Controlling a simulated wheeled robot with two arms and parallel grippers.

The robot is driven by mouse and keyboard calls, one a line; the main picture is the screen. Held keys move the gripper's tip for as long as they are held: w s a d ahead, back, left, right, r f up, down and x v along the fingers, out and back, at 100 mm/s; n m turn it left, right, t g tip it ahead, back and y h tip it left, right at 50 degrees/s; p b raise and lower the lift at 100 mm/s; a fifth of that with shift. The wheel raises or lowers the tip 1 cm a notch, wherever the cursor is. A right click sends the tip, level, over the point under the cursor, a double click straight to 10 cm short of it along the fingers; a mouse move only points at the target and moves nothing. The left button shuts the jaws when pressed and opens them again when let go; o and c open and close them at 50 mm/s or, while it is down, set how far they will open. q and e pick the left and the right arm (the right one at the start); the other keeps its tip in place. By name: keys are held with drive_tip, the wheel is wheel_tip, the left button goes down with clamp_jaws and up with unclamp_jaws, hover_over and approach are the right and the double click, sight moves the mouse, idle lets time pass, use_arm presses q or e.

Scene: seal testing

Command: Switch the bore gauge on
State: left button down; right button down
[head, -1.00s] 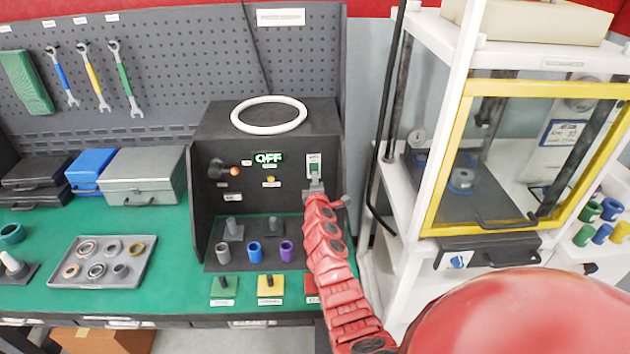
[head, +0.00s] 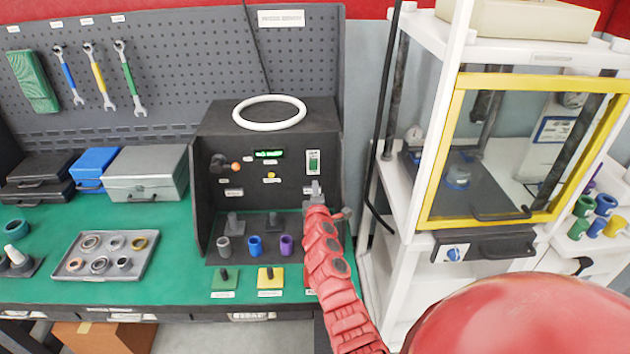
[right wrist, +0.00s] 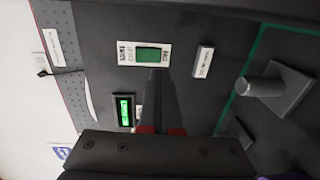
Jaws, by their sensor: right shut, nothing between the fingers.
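The bore gauge is a dark box-like station (head: 222,125) with a white ring on top, on the green bench. Its front panel has a white-framed rocker switch with a green face (head: 314,162). A small display (head: 269,155) left of the switch shows lit green characters too small to read. My right gripper (head: 315,186) is shut and empty, just below the switch. In the right wrist view the switch (right wrist: 149,55) lies just beyond the fingertips (right wrist: 153,74); whether they touch it I cannot tell. The lit display (right wrist: 124,109) also shows there. My left gripper is out of view.
Grey, blue and purple cylinders (head: 255,246) stand in the station below the panel. An orange-tipped lever (head: 222,166) and a yellow button (head: 270,175) are on the panel. A ring tray (head: 106,257) lies left. A yellow-framed cabinet (head: 446,150) stands right.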

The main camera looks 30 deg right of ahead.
drive_tip(key=s+a+f+b, duration=0.1)
drive_tip(key=s+a+f, duration=0.1)
drive_tip(key=s, duration=0.3)
drive_tip(key=shift+s+a, duration=0.35)
drive_tip(key=shift+a, duration=0.4)
